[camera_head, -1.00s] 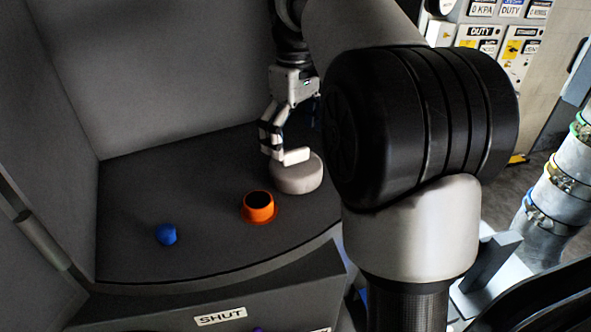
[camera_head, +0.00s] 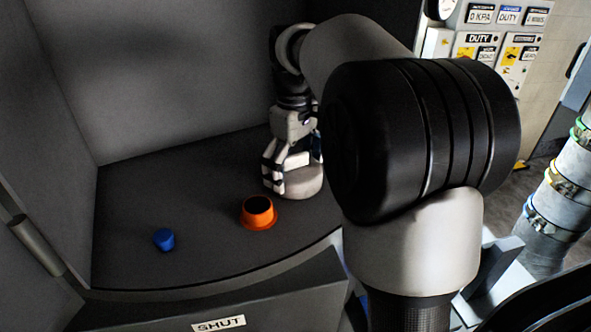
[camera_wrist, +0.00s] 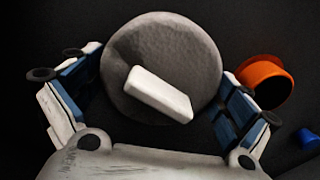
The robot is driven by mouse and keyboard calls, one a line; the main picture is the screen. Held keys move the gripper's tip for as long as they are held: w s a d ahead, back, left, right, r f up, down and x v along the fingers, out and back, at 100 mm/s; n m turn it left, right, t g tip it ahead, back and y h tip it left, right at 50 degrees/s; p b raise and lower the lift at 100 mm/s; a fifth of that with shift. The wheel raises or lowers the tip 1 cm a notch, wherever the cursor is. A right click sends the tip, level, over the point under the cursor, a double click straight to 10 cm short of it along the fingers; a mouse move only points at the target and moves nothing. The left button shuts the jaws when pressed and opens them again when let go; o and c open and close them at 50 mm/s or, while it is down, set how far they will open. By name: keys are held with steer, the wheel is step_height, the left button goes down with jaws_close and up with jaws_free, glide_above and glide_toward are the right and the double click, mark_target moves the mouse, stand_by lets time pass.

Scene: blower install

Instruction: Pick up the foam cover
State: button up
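The foam cover (camera_head: 304,184) is a round, thick grey disc lying flat on the dark shelf. In the wrist view the foam cover (camera_wrist: 194,50) fills the middle, with a white block-shaped handle (camera_wrist: 158,93) on its top. My gripper (camera_head: 288,180) is down at the cover in the head view, partly hiding it. In the wrist view my gripper (camera_wrist: 160,78) has its fingers spread, one on each side of the disc. The right finger is close to the disc's edge; I cannot tell whether it touches.
An orange flanged cup (camera_head: 258,212) stands close to the cover, just outside the right finger in the wrist view (camera_wrist: 262,84). A small blue plug (camera_head: 164,239) lies farther left. Grey walls enclose the shelf behind and at left. A "SHUT" label (camera_head: 219,323) is on the front.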

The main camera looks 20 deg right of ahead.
steer(key=c, duration=0.6)
